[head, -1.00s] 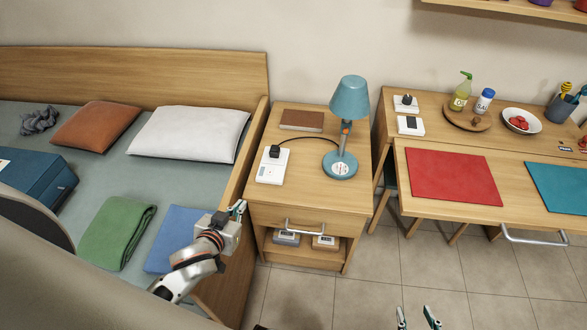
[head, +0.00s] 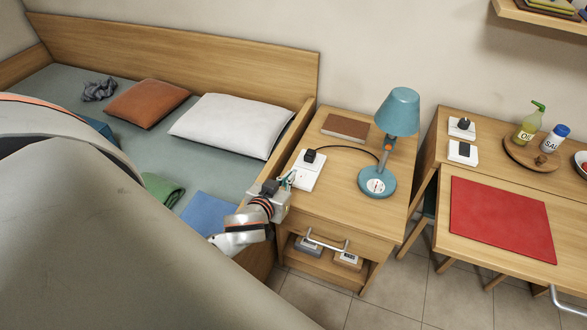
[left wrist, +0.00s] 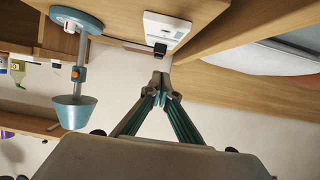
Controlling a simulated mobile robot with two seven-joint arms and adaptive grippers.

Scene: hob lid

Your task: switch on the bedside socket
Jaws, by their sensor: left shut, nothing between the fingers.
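The bedside socket (head: 312,170) is a white block on the bedside table (head: 340,210). A black plug (head: 310,156) sits in its far end, with a black cable running to the blue lamp (head: 398,115). My left gripper (head: 289,179) is shut and empty beside the socket's near left edge; in the head view its tips overlap that edge, and I cannot tell whether they touch. In the left wrist view the shut fingertips (left wrist: 161,80) appear apart from the socket (left wrist: 165,27). The switch is too small to make out. My right gripper is not in view.
A brown book (head: 345,128) lies at the table's back. The bed's wooden side (head: 285,140) stands close left of the table. Another pair of white sockets, the upper one (head: 461,128), sits on the desk at right, near a red mat (head: 502,218).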

